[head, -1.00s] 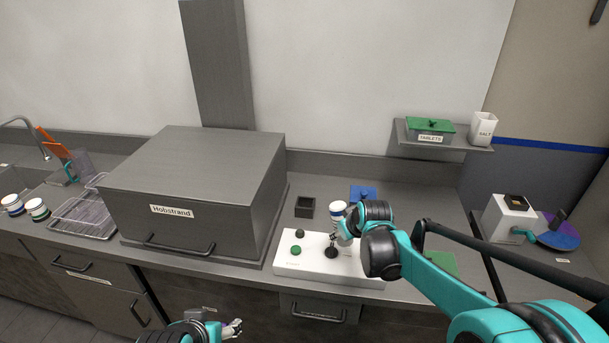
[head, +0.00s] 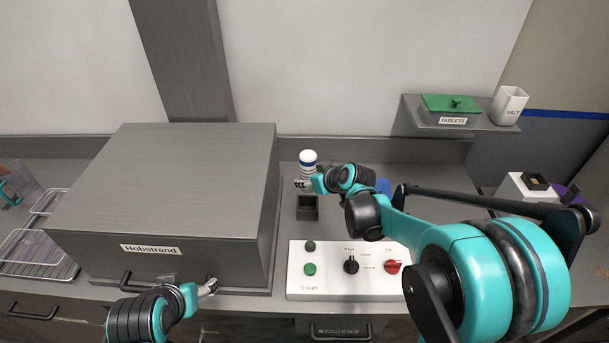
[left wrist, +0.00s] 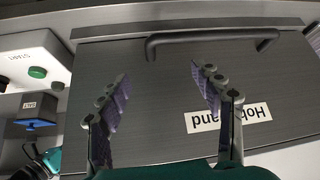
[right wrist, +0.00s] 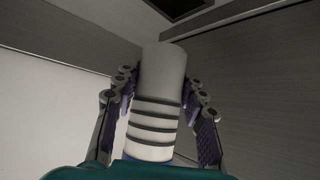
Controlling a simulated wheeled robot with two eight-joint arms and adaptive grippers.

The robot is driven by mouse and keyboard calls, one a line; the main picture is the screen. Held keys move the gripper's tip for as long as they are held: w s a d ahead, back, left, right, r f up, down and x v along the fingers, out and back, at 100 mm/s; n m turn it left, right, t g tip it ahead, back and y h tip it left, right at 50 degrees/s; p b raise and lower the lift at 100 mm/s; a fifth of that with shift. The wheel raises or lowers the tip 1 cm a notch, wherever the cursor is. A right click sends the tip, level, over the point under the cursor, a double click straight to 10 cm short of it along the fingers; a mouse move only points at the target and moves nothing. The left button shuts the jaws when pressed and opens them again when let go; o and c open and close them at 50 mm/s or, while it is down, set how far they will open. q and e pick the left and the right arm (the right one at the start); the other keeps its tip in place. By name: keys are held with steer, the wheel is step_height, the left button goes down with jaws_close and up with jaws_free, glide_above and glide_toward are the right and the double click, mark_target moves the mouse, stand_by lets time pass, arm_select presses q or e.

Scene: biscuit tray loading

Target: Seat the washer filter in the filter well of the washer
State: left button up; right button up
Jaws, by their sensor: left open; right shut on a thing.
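In the right wrist view the filter (right wrist: 156,105) shows dark rings between my right fingers (right wrist: 157,80). The filter well (head: 307,211), a dark square open-topped block, appears just below the filter in the head view; the height gap is hard to judge. A dark square opening (right wrist: 183,6) shows at the top of the right wrist view. The grey washer (head: 165,190) is labelled Hobstrand. My left gripper (head: 208,287) is open and empty by its front handle (left wrist: 210,38).
A white control panel (head: 300,286) with knobs and buttons stands in front of the well. A blue-lidded block (left wrist: 35,124) is partly hidden behind my right arm in the head view. A wire rack (head: 40,252) lies left.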

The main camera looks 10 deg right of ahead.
steer(key=shift+f, duration=0.15)
steer(key=shift+f+b, duration=2.4)
steer(key=shift+f, duration=0.4)
steer(key=shift+f+b, duration=1.05)
steer(key=shift+f, duration=0.1)
steer(key=shift+r, duration=0.15)
steer(key=shift+r+p, duration=0.75)
stand_by(0.8)
steer(key=shift+f+b, duration=0.85)
steer(key=shift+f, duration=0.05)
steer(key=o, duration=1.2)
